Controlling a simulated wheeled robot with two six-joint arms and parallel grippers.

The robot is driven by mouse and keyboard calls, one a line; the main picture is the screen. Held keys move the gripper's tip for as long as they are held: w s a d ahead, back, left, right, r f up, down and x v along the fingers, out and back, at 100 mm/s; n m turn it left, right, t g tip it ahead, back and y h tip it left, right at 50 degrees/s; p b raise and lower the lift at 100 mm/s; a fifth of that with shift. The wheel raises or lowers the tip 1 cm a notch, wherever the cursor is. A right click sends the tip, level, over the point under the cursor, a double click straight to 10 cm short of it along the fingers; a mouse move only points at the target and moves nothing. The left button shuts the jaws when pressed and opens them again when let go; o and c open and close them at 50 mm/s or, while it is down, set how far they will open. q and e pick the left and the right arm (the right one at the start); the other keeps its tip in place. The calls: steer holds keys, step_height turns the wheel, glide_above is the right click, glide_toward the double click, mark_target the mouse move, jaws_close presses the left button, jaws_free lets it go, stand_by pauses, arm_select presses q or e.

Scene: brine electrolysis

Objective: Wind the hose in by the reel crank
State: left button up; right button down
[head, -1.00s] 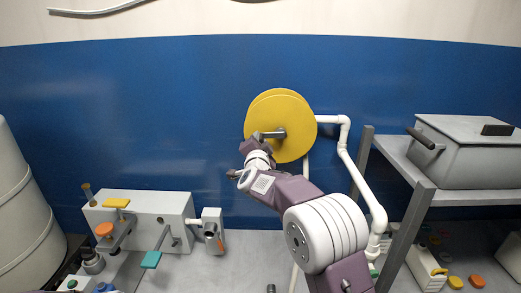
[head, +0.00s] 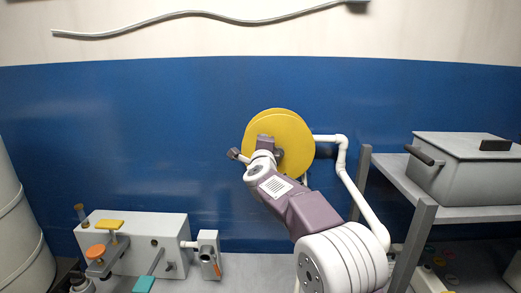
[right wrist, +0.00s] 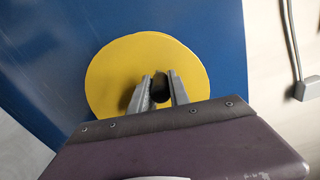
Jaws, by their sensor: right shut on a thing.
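The yellow hose reel (head: 292,135) is mounted on the blue wall, right of centre in the head view. It also fills the middle of the right wrist view (right wrist: 110,80). My right gripper (right wrist: 161,88) is in front of the reel's face, its two grey fingers shut on the dark, round crank handle (right wrist: 160,90). In the head view my right wrist and gripper cover most of the crank. My left gripper is out of view. The hose itself cannot be made out for certain.
White pipe (head: 343,165) runs down right of the reel. A grey shelf (head: 470,213) with a lidded grey box (head: 462,170) stands at the right. A pale valve box (head: 140,240) is at lower left, beside a white drum (head: 20,235). A grey cable (head: 200,13) crosses the upper wall.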

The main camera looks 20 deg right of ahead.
steer(key=shift+s+d+r+m, duration=0.1)
steer(key=shift+d+r+m, duration=0.15)
steer(key=shift+m, duration=0.25)
steer(key=c, duration=1.2)
jaws_free()
steer(key=shift+d, duration=0.1)
steer(key=shift+c, duration=0.2)
steer(key=b+v, duration=0.3)
steer(key=v, duration=0.6)
